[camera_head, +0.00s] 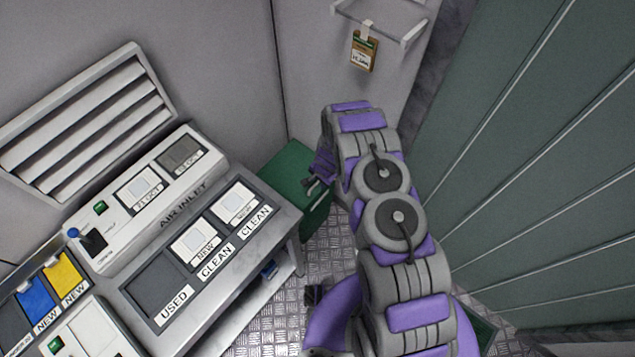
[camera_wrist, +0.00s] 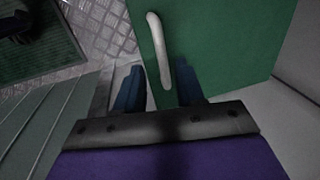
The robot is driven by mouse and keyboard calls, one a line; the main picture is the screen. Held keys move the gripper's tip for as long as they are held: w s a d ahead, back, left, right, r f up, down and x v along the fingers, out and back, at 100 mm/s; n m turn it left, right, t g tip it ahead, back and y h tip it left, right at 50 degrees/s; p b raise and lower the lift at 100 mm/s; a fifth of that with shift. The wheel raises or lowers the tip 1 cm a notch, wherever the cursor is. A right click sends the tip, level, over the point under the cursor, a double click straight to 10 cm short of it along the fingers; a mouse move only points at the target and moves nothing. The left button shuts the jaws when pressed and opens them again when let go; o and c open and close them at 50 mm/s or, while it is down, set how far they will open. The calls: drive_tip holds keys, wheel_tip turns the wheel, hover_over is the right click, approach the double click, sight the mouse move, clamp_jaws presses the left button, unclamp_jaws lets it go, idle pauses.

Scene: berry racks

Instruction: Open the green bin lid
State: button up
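The green bin (camera_head: 287,172) stands in the corner at the end of the grey counter, its top a flat green lid. In the wrist view the green lid (camera_wrist: 225,40) fills the upper right, with a pale bar handle (camera_wrist: 156,38) on it near its left edge. My gripper (camera_wrist: 160,68) is open, its two dark blue fingers apart with the lower part of the handle between them in the picture. Gaps show on both sides of the handle; contact cannot be told. In the head view my gripper (camera_head: 317,182) is at the bin's right side, partly hidden by my arm.
The grey counter (camera_head: 150,270) with labelled slots stands left of the bin. A wall rack (camera_head: 385,22) with a hanging tag (camera_head: 363,50) is above it. A green ribbed wall (camera_head: 540,150) is on the right. Metal tread floor (camera_head: 285,322) shows below.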

drive_tip(key=shift+w+a+f, duration=0.1)
drive_tip(key=shift+a+f, duration=0.45)
drive_tip(key=shift+a, duration=0.2)
drive_tip(key=shift+d, duration=0.2)
drive_tip(key=shift+d+r, duration=0.1)
drive_tip(key=shift+d, duration=0.35)
drive_tip(key=shift+c, duration=1.2)
drive_tip(key=c, duration=0.3)
drive_tip(key=shift+a, duration=0.45)
clamp_jaws()
drive_tip(key=shift+d, duration=0.15)
